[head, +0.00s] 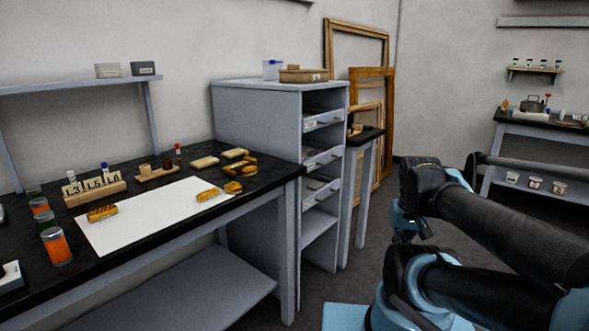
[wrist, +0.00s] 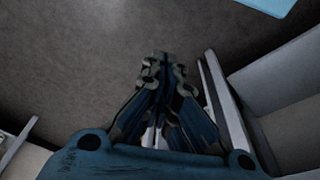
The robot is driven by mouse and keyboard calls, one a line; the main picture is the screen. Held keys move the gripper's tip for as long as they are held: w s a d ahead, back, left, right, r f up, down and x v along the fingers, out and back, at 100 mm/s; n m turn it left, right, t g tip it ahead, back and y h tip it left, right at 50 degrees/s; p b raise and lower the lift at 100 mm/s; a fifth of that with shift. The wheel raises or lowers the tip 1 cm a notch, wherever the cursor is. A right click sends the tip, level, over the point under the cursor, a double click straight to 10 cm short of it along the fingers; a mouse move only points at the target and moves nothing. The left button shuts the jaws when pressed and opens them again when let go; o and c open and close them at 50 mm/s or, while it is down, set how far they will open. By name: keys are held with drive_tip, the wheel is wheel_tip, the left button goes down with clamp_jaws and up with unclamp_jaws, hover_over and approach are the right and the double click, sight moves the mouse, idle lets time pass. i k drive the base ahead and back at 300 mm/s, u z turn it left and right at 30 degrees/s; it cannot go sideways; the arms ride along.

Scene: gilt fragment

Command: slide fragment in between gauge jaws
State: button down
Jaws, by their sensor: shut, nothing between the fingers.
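Several small gilt pieces lie on the black-topped bench in the head view. One gilt piece (head: 102,212) is on the left of the white sheet, and another (head: 208,194) is near its right edge. A third (head: 232,187) lies just right of the sheet, below a bracket-like gilt piece (head: 245,171). I cannot tell which is the fragment or where the gauge jaws are. My gripper (wrist: 160,62) shows in the wrist view with its fingers together and empty, over bare floor. It is well away from the bench pieces.
The white sheet (head: 150,222) covers the bench middle. A numbered block (head: 95,192) and jars (head: 56,246) stand left of it. A grey drawer cabinet (head: 255,125) stands behind the bench, with wooden frames (head: 388,130) beyond. Open floor (head: 385,225) lies between cabinet and arm.

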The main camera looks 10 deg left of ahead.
sight(248, 171)
drive_tip(key=u, duration=1.3)
drive_tip(key=k, duration=1)
drive_tip(key=z, duration=0.5)
drive_tip(key=i, duration=1)
